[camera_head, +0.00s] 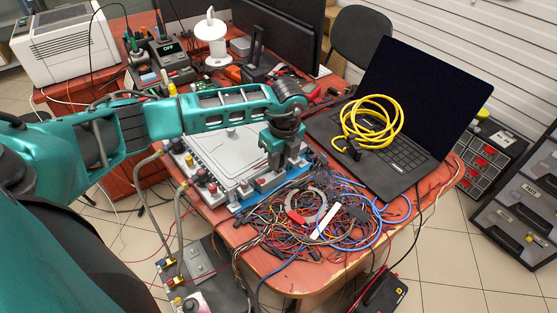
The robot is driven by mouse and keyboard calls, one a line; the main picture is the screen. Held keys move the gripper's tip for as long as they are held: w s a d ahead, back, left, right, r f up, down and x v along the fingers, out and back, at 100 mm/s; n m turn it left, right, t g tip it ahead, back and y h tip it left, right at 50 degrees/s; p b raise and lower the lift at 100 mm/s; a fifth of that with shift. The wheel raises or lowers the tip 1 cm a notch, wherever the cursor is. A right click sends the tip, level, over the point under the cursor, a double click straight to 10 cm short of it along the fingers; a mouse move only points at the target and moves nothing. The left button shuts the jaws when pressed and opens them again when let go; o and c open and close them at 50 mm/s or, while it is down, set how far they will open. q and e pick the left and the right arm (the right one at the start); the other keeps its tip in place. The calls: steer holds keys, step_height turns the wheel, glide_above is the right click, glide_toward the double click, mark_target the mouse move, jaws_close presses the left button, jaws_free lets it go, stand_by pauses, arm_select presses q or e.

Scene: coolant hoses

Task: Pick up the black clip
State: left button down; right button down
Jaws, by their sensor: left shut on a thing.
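My left gripper (286,167) points down at the right end of the grey panel (225,155), which lies on the red-brown table. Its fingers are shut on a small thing. The fingers mostly hide that thing, which fits the black clip but is too small to make out clearly. Small blocks and knobs line the panel's front edge beside the gripper. Two grey hoses (180,222) run from the panel's left side down to brass fittings (172,270). My right gripper is not in view.
A tangle of coloured wires (285,235) covers the table in front of the gripper. An open laptop (400,165) with a coiled yellow cable (370,122) stands to the right. Monitors (285,35), a white lamp-like stand (211,38) and electronics (170,52) crowd the back.

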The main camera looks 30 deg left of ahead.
arm_select(q)
steer(key=shift+r, duration=0.15)
step_height(320, 180, up, 23)
steer(key=p, duration=0.2)
stand_by(0.8)
steer(key=shift+f, duration=0.25)
